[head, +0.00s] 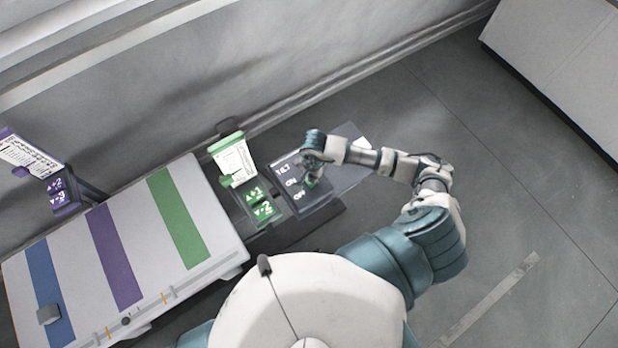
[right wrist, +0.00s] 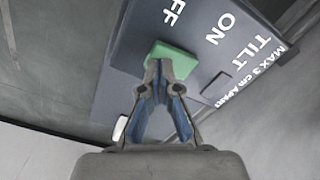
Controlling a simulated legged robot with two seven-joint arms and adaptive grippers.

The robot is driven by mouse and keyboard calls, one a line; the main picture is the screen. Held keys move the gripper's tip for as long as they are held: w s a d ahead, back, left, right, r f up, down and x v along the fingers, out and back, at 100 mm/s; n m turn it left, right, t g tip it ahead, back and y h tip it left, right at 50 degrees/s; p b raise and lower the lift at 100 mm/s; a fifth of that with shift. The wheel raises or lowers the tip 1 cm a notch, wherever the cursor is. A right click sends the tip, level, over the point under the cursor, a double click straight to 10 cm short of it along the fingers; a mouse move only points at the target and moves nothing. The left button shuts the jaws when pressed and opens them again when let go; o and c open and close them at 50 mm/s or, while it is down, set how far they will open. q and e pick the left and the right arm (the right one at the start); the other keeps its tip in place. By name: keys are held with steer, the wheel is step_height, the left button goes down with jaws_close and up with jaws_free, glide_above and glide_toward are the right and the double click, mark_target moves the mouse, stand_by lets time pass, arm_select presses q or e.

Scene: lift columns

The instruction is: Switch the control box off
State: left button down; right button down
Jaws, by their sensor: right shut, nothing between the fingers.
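The control box (head: 287,180) is a dark grey panel lettered TILT, ON and OFF in the head view. It also fills the upper part of the right wrist view (right wrist: 140,30), where a green switch piece (right wrist: 172,58) stands on it near the ON and OFF lettering. My right gripper (head: 311,178) is over the box. In the right wrist view its closed fingertips (right wrist: 160,66) are at the green piece, overlapping it in the picture; whether they touch cannot be told. Nothing is between the fingers. My left gripper is out of view.
Left of the box are a green-labelled button panel (head: 262,208) and a green-topped sheet (head: 233,157). A large white platform (head: 140,220) with blue, purple and green stripes lies further left. A purple-marked panel (head: 58,190) stands beyond. Floor (head: 500,180) to the right is clear.

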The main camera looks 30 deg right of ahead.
steer(key=shift+f+b, duration=0.8)
steer(key=shift+f, duration=0.1)
steer(key=shift+r, duration=0.15)
step_height(320, 180, up, 2)
steer(key=shift+p, duration=0.75)
steer(key=shift+r+p, duration=1.25)
steer(key=shift+r, duration=1.15)
